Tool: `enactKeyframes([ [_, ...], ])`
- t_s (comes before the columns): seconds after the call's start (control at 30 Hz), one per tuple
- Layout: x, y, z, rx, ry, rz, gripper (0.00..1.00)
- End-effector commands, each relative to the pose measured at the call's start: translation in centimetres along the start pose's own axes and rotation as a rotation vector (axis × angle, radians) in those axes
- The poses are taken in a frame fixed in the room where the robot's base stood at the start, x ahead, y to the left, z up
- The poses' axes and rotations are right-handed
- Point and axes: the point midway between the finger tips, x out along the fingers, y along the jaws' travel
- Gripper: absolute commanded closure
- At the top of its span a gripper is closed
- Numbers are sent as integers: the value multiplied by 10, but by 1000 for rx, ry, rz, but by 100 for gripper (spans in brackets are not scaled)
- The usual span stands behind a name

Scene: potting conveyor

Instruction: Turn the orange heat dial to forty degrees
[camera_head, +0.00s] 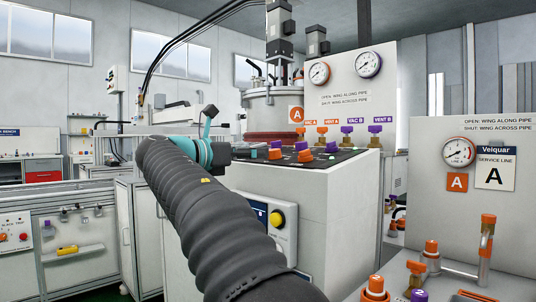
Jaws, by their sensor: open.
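I cannot tell which, if either, is the heat dial, and no degree scale is readable. My gripper (250,152) appears small and dark beyond the teal wrist, low over the left part of the black top. It is open, its fingers are hard to make out, and nothing shows between them. It looks apart from the orange knobs, but the depth is unclear. My sleeved arm hides part of the cabinet front.
A vessel (271,110) stands behind the top. Orange and purple wing valves (347,130) line the gauge panel (345,90). A yellow button (277,219) is on the cabinet front. A service panel (478,215) and orange-capped fittings (376,287) stand at right.

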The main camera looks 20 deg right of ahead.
Motion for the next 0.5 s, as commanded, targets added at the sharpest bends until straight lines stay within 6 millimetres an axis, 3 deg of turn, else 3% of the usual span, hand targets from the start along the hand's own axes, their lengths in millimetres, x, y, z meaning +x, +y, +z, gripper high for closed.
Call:
enactKeyframes([
  [0.2,35,-1,0,-1,0,-3,37],
  [0.5,53,0,0,-1,0,-1,37],
])
